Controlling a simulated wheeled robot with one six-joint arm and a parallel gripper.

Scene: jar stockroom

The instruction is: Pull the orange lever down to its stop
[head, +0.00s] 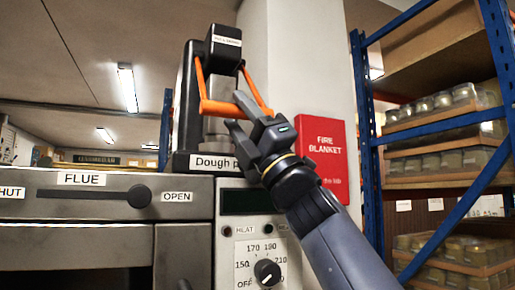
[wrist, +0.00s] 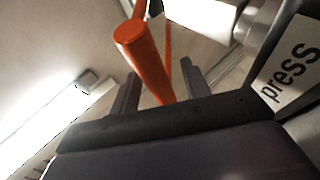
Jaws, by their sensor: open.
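The orange lever (head: 218,107) is on the black dough press (head: 186,95). Its two side arms slant down from the press head to a crossbar in front of the grey cylinder. My gripper (head: 238,111) is at the crossbar, open. In the wrist view the orange bar (wrist: 147,60) runs between the two spread fingers of my gripper (wrist: 158,85), with its round end beyond them. I cannot tell whether either finger touches it. My gripper hides part of the crossbar and the press label in the head view.
An oven with a FLUE slider (head: 138,196) and a dial panel (head: 266,271) is below the press. A red fire blanket box (head: 323,155) hangs on the pillar at right. Blue shelving (head: 365,130) with jars stands farther right.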

